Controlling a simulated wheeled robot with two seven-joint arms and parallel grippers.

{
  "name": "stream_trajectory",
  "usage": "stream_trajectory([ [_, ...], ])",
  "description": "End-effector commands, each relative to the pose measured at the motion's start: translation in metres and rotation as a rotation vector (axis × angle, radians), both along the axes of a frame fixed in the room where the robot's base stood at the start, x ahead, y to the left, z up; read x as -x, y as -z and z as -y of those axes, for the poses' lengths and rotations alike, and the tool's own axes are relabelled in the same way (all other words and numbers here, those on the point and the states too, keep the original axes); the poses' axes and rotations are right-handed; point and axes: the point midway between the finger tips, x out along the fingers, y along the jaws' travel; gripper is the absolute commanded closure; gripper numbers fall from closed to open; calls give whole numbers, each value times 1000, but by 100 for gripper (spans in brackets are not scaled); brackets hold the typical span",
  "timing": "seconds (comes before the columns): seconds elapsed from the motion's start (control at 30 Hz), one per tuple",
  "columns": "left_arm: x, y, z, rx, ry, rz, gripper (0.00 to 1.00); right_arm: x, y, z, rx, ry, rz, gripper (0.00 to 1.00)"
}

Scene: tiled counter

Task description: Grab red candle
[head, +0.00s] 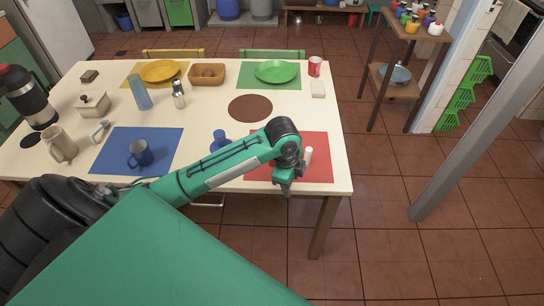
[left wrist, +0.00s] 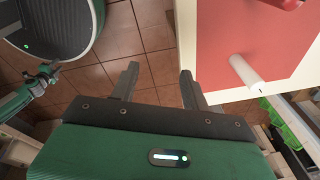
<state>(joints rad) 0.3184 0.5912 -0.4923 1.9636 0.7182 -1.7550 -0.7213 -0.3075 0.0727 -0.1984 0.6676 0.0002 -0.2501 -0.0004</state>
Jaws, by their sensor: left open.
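My left gripper (head: 285,189) hangs at the front edge of the red placemat (head: 318,143), at the right end of the table. In the left wrist view the left gripper (left wrist: 160,72) is open with nothing between its fingers, and floor tiles show beyond them. A white cylinder like a candle (head: 308,155) is on the red mat, just right of my wrist; it also shows in the left wrist view (left wrist: 246,72), right of the fingers and apart from them.
A blue object (head: 219,141) sits behind my forearm.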

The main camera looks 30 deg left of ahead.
Motion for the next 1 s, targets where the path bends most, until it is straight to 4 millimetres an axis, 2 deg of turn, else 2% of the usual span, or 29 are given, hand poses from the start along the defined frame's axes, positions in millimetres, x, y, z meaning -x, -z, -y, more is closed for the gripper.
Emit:
stream_trajectory([
  [0.03,-16,-12,-15,-27,38,-3,53,0,0,1,1,-1,0,64],
  [0.23,-60,-59,-68,-93,182,-49,53,0,0,7,8,-2,0,64],
  [0.4,-80,-95,-104,-112,248,-80,53,0,0,11,13,-4,0,64],
  [0.53,-87,-111,-119,-114,273,-92,53,0,0,14,15,-4,-1,64],
  [0.67,-89,-109,-124,-113,283,-98,53,1,-1,14,16,-3,-2,64],
  [1.0,-88,-47,-124,-111,283,-99,53,8,-4,10,10,-1,-4,64],
])
